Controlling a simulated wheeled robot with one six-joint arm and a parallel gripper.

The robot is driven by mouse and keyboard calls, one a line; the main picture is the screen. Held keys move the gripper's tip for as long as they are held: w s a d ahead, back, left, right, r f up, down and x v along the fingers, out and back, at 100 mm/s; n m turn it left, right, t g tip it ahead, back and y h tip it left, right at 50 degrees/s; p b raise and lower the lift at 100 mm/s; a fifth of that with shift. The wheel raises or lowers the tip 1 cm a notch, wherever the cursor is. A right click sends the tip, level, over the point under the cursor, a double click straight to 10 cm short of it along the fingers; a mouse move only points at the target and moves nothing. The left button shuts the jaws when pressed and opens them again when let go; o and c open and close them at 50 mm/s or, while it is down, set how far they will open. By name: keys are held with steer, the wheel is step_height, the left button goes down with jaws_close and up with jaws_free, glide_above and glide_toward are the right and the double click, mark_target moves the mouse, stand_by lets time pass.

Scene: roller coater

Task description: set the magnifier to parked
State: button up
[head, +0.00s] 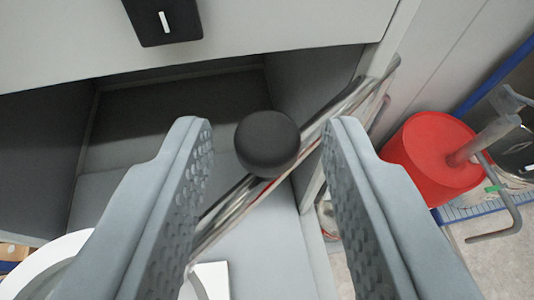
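My gripper (270,135) is open, its two grey fingers reaching up from the bottom of the picture. A round black knob (267,143) shows between the fingertips, with clear space on both sides. A shiny metal bar (238,208) runs diagonally behind the knob, from lower left to upper right. I cannot tell whether the knob is fixed to this bar. A white curved rim (58,262) shows at the lower left, partly hidden by the left finger. I cannot tell whether it is part of the magnifier. No lens can be made out.
A pale panel with a black switch (163,18) spans the top. Below it is a dark open recess (175,115). At the right, a red round container (436,158) stands near a blue-edged rack (458,218). Floor (495,262) shows at the lower right.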

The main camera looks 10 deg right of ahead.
jaws_close()
steer(key=shift+s+d, duration=0.15)
steer(key=s+d+n+g+y, duration=0.3)
steer(key=d+n+g+y, duration=0.1)
steer(key=d+n+y, duration=0.7)
steer(key=shift+s+d+y, duration=0.4)
steer(key=shift+d+y, duration=0.05)
steer(key=shift+y, duration=0.05)
stand_by(0.4)
stand_by(0.5)
